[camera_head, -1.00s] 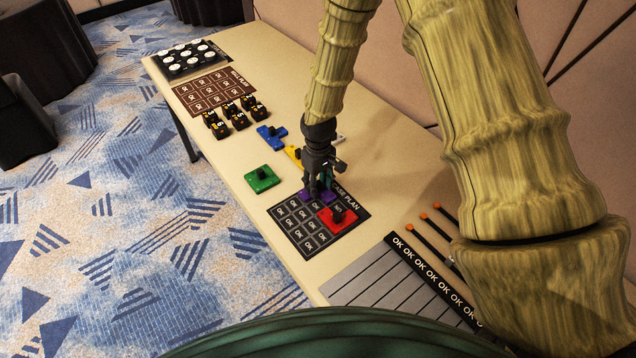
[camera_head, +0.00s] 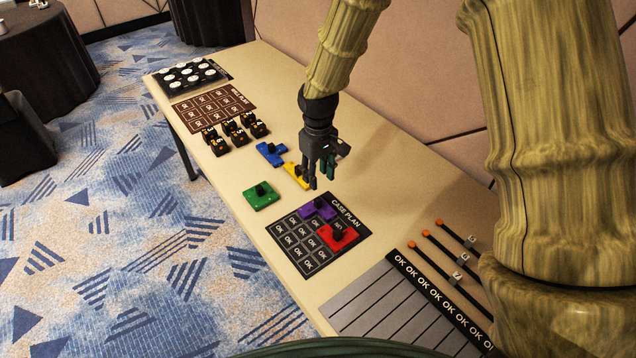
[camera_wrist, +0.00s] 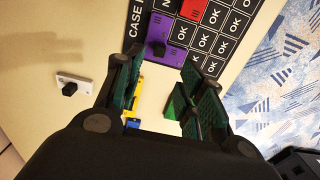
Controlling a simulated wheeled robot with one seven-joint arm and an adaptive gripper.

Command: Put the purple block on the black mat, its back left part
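The purple block (camera_head: 318,208) lies on the black mat (camera_head: 301,262) marked CASE PLAN, at the mat's back edge, touching or close beside the red block (camera_head: 338,235). In the wrist view the purple block (camera_wrist: 178,30) lies on the mat's printed cells, its dark knob upright. My gripper (camera_head: 320,182) is above the table just behind the mat, near the yellow block (camera_head: 297,175). In the wrist view its fingers (camera_wrist: 155,88) are spread apart with nothing between them, clear of the purple block.
A green block (camera_head: 261,197) and a blue block (camera_head: 271,153) lie behind the mat. A white piece (camera_wrist: 75,84) shows in the wrist view. Several black cubes (camera_head: 232,133) stand farther back. A grey striped sheet (camera_head: 372,301) and orange-tipped sticks (camera_head: 440,262) lie in front.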

